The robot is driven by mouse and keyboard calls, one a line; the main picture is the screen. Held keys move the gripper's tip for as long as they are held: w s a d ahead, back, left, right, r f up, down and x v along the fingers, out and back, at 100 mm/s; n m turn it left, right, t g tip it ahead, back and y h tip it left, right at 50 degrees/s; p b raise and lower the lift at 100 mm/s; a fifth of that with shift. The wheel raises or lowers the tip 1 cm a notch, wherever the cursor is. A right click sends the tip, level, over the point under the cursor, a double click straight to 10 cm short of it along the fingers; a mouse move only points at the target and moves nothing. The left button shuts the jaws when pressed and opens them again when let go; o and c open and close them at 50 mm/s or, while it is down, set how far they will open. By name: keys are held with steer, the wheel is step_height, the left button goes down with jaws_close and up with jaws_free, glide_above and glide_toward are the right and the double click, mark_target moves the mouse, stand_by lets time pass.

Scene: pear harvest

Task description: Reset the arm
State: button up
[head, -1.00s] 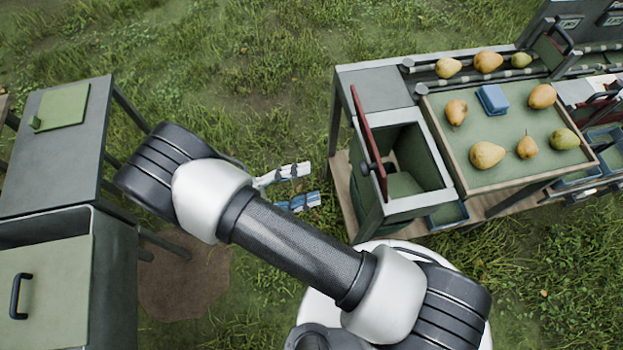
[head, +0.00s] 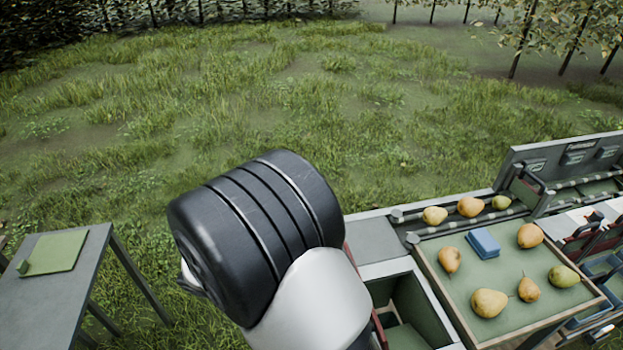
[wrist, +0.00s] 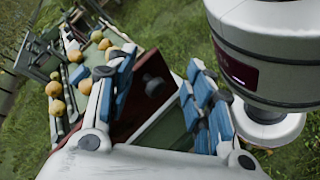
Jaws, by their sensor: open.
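My gripper (wrist: 160,112) shows in the wrist view with its two blue-padded fingers spread apart and nothing between them. Beyond the fingers are the dark red panel (wrist: 150,85) and the green inside of a bin. In the head view my gripper is hidden behind my own arm, whose large dark joint and white link fill the lower middle of the picture.
A tray (head: 432,285) with several pears and a blue block (head: 483,243) stands at the right. Pears (head: 470,207) lie on a rail behind it. An open bin (head: 412,300) is left of the tray. A grey table (head: 50,300) with a green board (head: 55,252) stands left. Grass lies between.

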steer(key=s+d+r+m+t+y, duration=0.3)
steer(key=d+r+y, duration=0.1)
steer(key=r+y, duration=0.2)
steer(key=s+d+r+m+t+y, duration=0.3)
steer(key=d+r+m+t+y, duration=0.1)
steer(key=d+r+y, duration=0.1)
steer(key=shift+d+r+t+y, duration=0.3)
steer(key=shift+r+y, duration=0.55)
steer(key=shift+y, duration=0.35)
